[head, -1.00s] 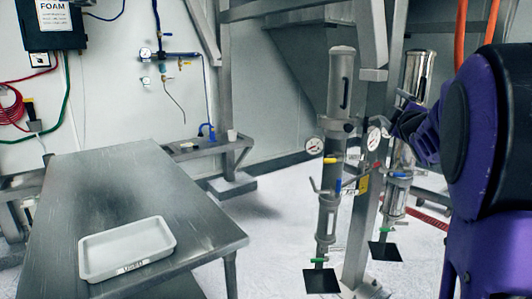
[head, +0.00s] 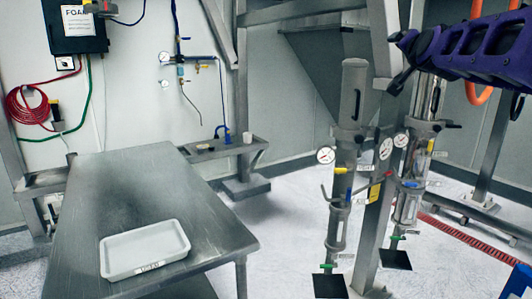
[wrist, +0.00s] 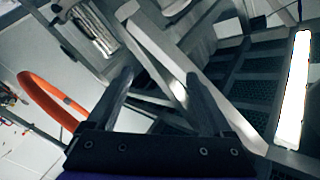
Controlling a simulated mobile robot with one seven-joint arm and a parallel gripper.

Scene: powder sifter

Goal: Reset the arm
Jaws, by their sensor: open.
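My gripper (head: 396,64) is at the end of my purple arm, high at the upper right of the head view, in front of the metal columns. In the wrist view my gripper (wrist: 159,77) shows two dark fingers spread well apart. Nothing is held between them, and only structure in the background shows past them.
A steel table (head: 130,190) with a white tray (head: 145,252) stands at the left. Two sifter columns with gauges (head: 347,150) stand below and left of my arm. Orange hose (wrist: 45,100) and a bright light strip (wrist: 293,92) show in the wrist view.

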